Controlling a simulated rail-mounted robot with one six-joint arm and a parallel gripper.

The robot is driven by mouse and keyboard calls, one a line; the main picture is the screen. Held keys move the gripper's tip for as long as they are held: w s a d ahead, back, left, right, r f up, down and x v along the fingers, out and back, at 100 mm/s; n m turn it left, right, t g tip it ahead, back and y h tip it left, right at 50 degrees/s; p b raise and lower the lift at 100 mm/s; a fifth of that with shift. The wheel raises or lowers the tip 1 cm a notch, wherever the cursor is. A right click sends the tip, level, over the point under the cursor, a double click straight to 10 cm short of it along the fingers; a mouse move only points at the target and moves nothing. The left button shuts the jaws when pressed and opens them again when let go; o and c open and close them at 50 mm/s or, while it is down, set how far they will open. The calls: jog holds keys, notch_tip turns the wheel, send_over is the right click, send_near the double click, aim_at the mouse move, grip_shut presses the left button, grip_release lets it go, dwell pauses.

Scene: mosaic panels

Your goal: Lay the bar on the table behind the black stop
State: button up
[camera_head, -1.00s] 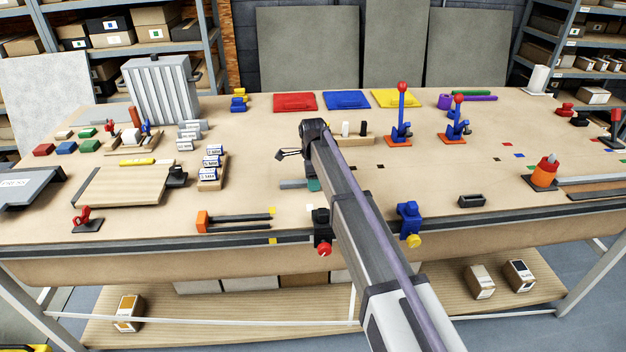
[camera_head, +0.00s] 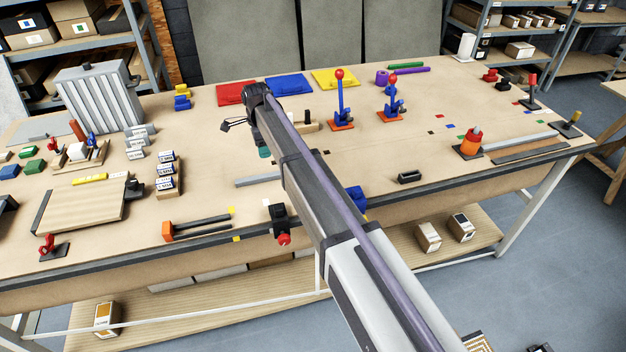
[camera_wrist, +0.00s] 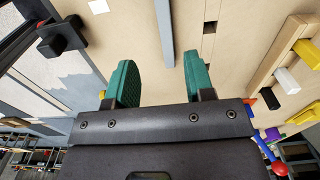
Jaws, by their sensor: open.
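A thin grey bar (camera_head: 258,180) lies on the table left of my arm in the head view, its right end partly hidden by the arm. In the wrist view the bar (camera_wrist: 164,32) lies beyond the gap between my fingertips. My gripper (camera_wrist: 158,75) is open and empty, with green finger pads apart. In the head view a green finger (camera_head: 265,152) shows just behind the bar, partly covered by my arm. A small black block (camera_head: 410,177) near the front edge may be the stop; a black clamp with a red knob (camera_head: 280,220) is on the front edge.
A wooden block with pegs (camera_wrist: 285,60) is right of my fingers in the wrist view. Blue lever clamps (camera_head: 341,105) stand behind my arm's right side. An orange-handled tool (camera_head: 195,228) lies at the front. The table middle right is mostly clear.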

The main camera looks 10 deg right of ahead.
jog(key=s+d+n, duration=0.5)
jog(key=s+d, duration=0.3)
jog(key=s, duration=0.3)
jog(key=s+d+n, duration=0.5)
jog(key=s+d, duration=0.2)
jog(key=s, duration=0.5)
jog(key=s+d+n, duration=0.6)
jog(key=s+d, duration=0.2)
jog(key=s, duration=0.3)
jog(key=f+b, duration=0.5)
jog(key=shift+w+a, duration=0.2)
jog(key=shift+a, duration=0.05)
